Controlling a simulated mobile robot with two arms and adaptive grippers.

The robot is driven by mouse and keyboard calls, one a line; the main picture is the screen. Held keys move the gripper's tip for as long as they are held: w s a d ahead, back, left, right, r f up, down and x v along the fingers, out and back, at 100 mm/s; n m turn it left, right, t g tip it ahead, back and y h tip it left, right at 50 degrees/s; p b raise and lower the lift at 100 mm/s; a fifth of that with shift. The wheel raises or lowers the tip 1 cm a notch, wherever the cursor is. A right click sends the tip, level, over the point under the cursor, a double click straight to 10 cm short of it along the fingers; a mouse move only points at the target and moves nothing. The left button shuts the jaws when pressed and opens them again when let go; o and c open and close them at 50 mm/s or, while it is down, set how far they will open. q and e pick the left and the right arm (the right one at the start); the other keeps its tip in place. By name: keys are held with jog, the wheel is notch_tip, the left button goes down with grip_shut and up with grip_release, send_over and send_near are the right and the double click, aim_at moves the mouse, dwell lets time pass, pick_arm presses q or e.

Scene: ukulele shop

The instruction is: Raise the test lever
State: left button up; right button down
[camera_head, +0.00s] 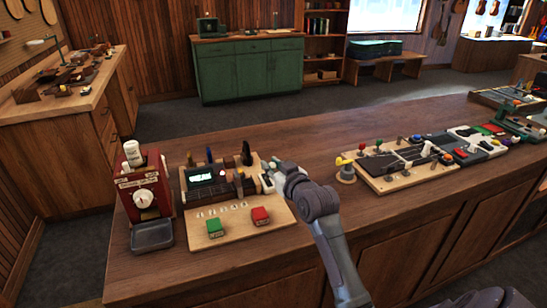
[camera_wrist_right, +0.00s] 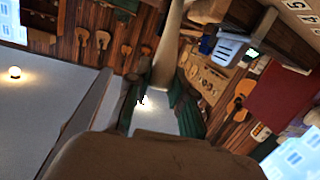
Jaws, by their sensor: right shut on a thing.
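My right gripper (camera_head: 270,180) is at the board's right edge, shut on what seems to be the test lever. The gripper hides most of the lever, and I cannot tell its angle. In the right wrist view, a pale bar (camera_wrist_right: 168,55) runs up from the dark green finger parts, and a large brown rounded shape fills the bottom. My left gripper is out of view.
A red machine (camera_head: 146,188) with a white dial and a grey tray (camera_head: 152,236) stand left of the board. A board with knobs and pedals (camera_head: 400,170) lies right of my arm. Bare bench top lies in front of the test board.

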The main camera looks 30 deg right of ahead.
jog(key=w+r+p, duration=0.1)
jog(key=p, duration=0.1)
jog(key=g+p, duration=0.1)
jog(key=p, duration=0.1)
jog(key=shift+w+d+r, duration=0.25)
jog(key=shift+w+r, duration=0.1)
jog(key=shift+w, duration=0.05)
jog(key=shift+w+d+r+p, duration=0.1)
jog(key=shift+w+p, duration=0.15)
jog(key=shift+p, duration=0.05)
jog(key=shift+w, duration=0.3)
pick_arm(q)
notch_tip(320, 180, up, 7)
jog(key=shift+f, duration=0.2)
pick_arm(e)
jog(key=shift+d+r+x, duration=0.1)
jog(key=shift+d+x, duration=0.05)
jog(key=shift+x, duration=0.75)
jog(key=shift+d+r+x, duration=0.1)
jog(key=shift+d+x, duration=0.05)
jog(key=shift+x, duration=0.75)
jog(key=shift+d+r+x, duration=0.1)
jog(key=shift+x, duration=0.8)
